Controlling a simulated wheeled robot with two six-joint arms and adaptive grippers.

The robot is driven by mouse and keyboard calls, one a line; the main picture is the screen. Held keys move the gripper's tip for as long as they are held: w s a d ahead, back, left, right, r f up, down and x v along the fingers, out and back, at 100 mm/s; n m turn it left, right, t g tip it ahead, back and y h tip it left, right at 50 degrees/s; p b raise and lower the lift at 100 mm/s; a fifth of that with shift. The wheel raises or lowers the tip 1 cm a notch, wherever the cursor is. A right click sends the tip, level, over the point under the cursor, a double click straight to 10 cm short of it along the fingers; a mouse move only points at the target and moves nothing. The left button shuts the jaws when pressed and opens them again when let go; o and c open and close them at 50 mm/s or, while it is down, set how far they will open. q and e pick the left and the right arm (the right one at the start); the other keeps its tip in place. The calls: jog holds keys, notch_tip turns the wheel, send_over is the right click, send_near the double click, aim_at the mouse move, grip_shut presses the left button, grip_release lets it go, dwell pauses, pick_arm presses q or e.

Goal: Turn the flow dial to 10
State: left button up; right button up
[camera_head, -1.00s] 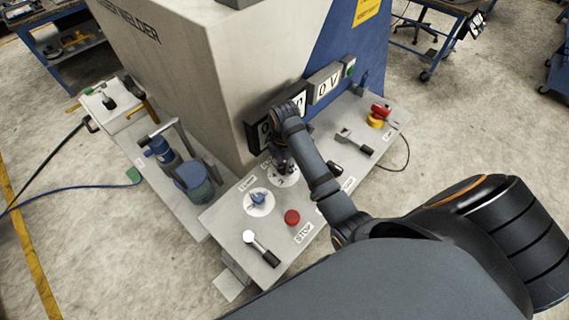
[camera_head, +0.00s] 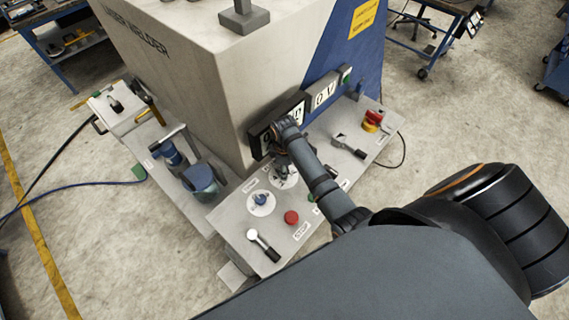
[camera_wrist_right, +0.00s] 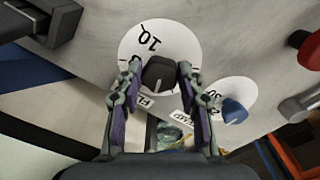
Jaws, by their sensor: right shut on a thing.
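The flow dial is a dark knob (camera_wrist_right: 159,73) on a white disc (camera_wrist_right: 178,40), seen in the right wrist view. A numeral 10 is printed on the disc above the knob there. A pale line on the knob faces down the picture. A label starting "FL" beside the disc is partly hidden by my gripper. My right gripper (camera_wrist_right: 157,75) is shut on the knob, one finger at each side. In the head view my right gripper (camera_head: 284,170) is over the dial disc and hides most of it. My left gripper is not in view.
A blue-knobbed TEMP dial (camera_head: 261,202) is close beside the flow dial. A red STOP button (camera_head: 291,217) and a white-tipped lever (camera_head: 262,244) are nearer the front. Display boxes (camera_head: 323,92) stand behind. Another lever (camera_head: 349,146) and a red-yellow button (camera_head: 372,121) lie right.

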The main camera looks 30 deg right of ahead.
jog(key=m, duration=0.7)
jog(key=shift+a, duration=0.1)
jog(key=m, duration=0.7)
jog(key=shift+a+m, duration=0.15)
jog(key=shift+m, duration=0.25)
jog(key=m, duration=0.7)
jog(key=shift+a, duration=0.1)
jog(key=m, duration=0.6)
jog(key=shift+w, duration=0.15)
jog(key=shift+m, duration=0.4)
